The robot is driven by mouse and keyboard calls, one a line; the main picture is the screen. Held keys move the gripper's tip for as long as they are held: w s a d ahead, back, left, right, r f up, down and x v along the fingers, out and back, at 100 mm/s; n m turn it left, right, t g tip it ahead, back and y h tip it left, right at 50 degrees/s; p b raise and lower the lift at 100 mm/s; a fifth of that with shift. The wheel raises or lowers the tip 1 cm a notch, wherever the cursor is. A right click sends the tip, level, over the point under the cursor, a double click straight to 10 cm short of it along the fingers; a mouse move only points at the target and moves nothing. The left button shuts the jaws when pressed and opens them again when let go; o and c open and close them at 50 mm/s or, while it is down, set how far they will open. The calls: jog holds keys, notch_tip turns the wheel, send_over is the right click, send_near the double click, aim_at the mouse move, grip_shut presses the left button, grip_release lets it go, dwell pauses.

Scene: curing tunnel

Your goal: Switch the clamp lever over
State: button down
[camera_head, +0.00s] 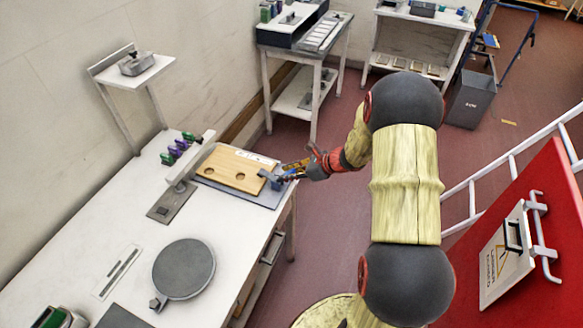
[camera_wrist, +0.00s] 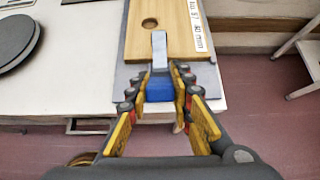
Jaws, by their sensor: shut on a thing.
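The clamp (camera_head: 272,178) stands at the near right edge of the wooden board (camera_head: 236,168), on the grey plate. In the wrist view, a grey metal bar (camera_wrist: 159,48) reaches over the board, and a blue lever part (camera_wrist: 159,90) lies at its near end. My gripper (camera_head: 288,172) comes from the right and is at the clamp. In the wrist view, my gripper's fingers (camera_wrist: 160,78) stand on both sides of the blue part and are shut on it. The fingers partly hide the clamp's base.
Green and purple clamps (camera_head: 178,150) stand left of the board. A round grey plate (camera_head: 184,268) lies nearer. A red panel (camera_head: 545,235) and white rail stand at right.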

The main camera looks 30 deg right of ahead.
jog(key=shift+w+a+r+g+h+p, duration=0.4)
jog(key=shift+r+g+h+p, duration=0.15)
jog(key=shift+p, duration=1.75)
jog(key=shift+w+a+r+g+h+p, duration=0.3)
jog(key=shift+w+g+h+p, duration=0.25)
jog(key=shift+p, duration=1.7)
jog(key=g+p, duration=0.1)
jog(key=p, duration=0.2)
jog(key=shift+w+a, duration=0.15)
jog(key=shift+f+h+p, duration=0.15)
jog(key=shift+h+p, duration=0.15)
jog(key=shift+p, duration=0.15)
jog(key=c, duration=1.6)
grip_release()
jog(key=shift+o, duration=0.2)
jog(key=v, duration=1.2)
jog(key=shift+w, duration=0.2)
